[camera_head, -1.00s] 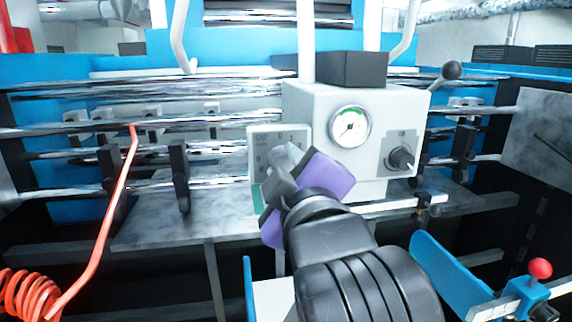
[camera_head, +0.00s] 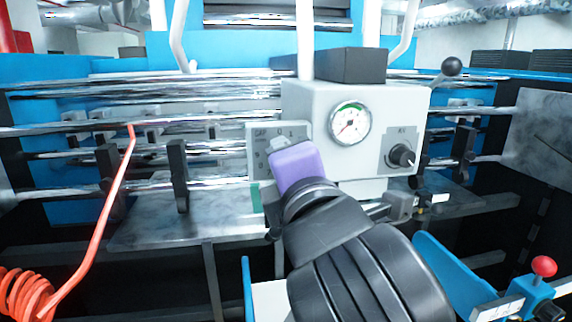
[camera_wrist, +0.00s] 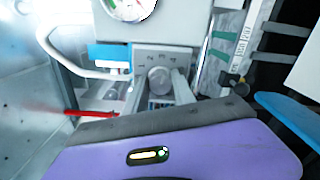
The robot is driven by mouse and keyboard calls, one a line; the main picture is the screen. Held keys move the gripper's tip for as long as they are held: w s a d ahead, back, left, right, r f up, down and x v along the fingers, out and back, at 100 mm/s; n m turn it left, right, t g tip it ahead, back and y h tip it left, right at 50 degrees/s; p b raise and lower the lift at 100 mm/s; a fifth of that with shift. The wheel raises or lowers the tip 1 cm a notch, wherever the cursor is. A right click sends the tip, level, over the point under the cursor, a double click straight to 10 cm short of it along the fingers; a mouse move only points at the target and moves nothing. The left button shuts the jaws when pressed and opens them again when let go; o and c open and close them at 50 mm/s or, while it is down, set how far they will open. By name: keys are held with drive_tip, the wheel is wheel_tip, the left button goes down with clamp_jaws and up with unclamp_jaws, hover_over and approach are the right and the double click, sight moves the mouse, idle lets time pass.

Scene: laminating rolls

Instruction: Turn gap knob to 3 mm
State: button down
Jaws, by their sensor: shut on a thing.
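The gap panel (camera_head: 262,133) is a pale plate marked GAP, left of the gauge box in the head view. My gripper (camera_head: 279,144), with its purple body, reaches up to this panel and covers most of its dial. The gap knob is hidden there by the fingers. In the wrist view the panel (camera_wrist: 142,52) shows small numerals along its upper edge. The grey round gap knob (camera_wrist: 159,78) sits between my light grey fingers, which are shut on it. I cannot read which numeral its pointer faces.
A round gauge (camera_head: 350,124) is on the white box (camera_head: 312,100) right of the panel. A black knob (camera_head: 401,155) is on the box's lower right. Chrome rollers (camera_head: 120,128) run behind. A red coiled hose (camera_head: 25,293) hangs at left. A red-topped knob (camera_head: 543,266) is lower right.

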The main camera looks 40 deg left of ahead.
drive_tip(key=shift+a+n, duration=0.1)
drive_tip(key=shift+n, duration=1)
drive_tip(key=c, duration=1.1)
unclamp_jaws()
drive_tip(key=shift+o, duration=0.2)
drive_tip(key=b+v, duration=0.2)
drive_tip(key=v, duration=0.5)
drive_tip(key=shift+s+d, duration=0.25)
drive_tip(key=shift+s, duration=0.05)
